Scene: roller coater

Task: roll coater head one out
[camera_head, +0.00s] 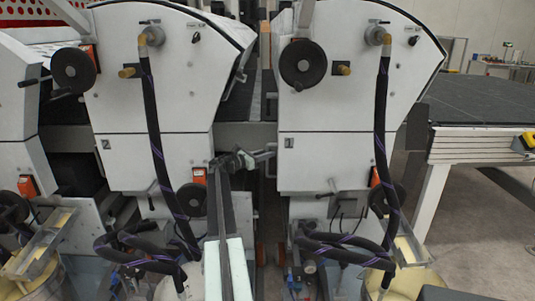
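Two white coater heads stand side by side, a left one (115,90) and a right one (345,85). Each has a dark handwheel, a brass-coloured knob and a black hose running down its front. My arm rises from the bottom centre in front of the left head's right edge. My gripper (262,156) is at the gap, close to the right head's lower left edge. Its fingers are small and dark here, so contact and opening cannot be told.
Buckets stand below, at the bottom left (35,282) and bottom right (415,285), with hoses looping low near them. A dark-topped conveyor table (485,105) extends on the right. A yellow device (525,142) sits at its edge. Open floor shows at the lower right.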

